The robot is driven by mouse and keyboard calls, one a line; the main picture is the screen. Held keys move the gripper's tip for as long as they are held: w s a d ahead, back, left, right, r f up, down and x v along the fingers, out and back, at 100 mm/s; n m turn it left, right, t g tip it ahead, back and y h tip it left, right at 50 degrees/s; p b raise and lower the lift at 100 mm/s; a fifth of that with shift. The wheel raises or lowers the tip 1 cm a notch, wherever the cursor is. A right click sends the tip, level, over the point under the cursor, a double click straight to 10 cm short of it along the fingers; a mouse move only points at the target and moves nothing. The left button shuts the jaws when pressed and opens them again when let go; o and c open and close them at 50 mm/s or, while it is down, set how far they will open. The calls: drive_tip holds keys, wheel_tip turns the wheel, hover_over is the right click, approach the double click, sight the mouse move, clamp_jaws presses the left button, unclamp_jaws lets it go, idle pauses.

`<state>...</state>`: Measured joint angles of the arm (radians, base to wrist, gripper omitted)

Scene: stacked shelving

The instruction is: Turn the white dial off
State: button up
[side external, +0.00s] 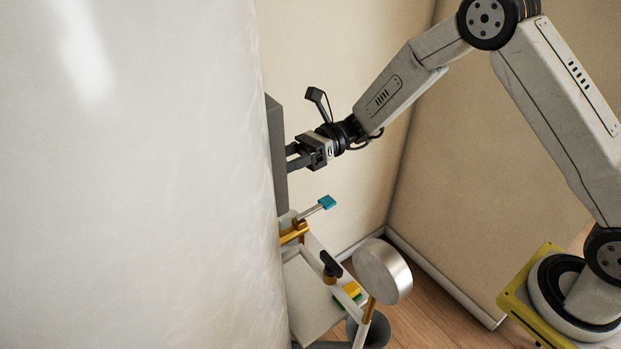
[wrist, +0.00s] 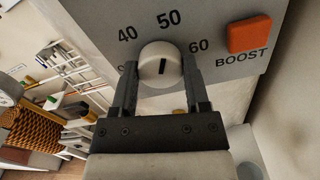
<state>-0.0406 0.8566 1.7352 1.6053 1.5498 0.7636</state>
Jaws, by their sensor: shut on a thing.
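The white dial (wrist: 161,62) is a round knob with a dark pointer line. It sits on the grey panel (wrist: 100,17), below the printed numbers 40, 50 and 60. Its line stands nearly upright, towards 50. My gripper (wrist: 160,80) has one finger on each side of the dial and is shut on it. In the side external view my gripper (side external: 288,159) reaches the edge of the grey panel (side external: 276,150), and the dial is hidden there. The lower left marking beside the dial is partly covered by a finger.
An orange BOOST button (wrist: 249,35) is right of the dial. Below the panel in the side external view are a teal-ended lever (side external: 326,202), a silver round disc (side external: 383,271) and shelving. A large pale curved surface (side external: 130,180) fills the left. Open space lies right of my gripper.

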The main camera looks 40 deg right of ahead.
drive_tip(key=n, duration=2.3)
drive_tip(key=shift+s+f, duration=0.1)
drive_tip(key=shift+f, duration=0.05)
drive_tip(key=shift+n, duration=0.3)
drive_tip(key=o, duration=1.3)
drive_tip(key=shift+d, duration=0.15)
drive_tip(key=shift+d, duration=3.8)
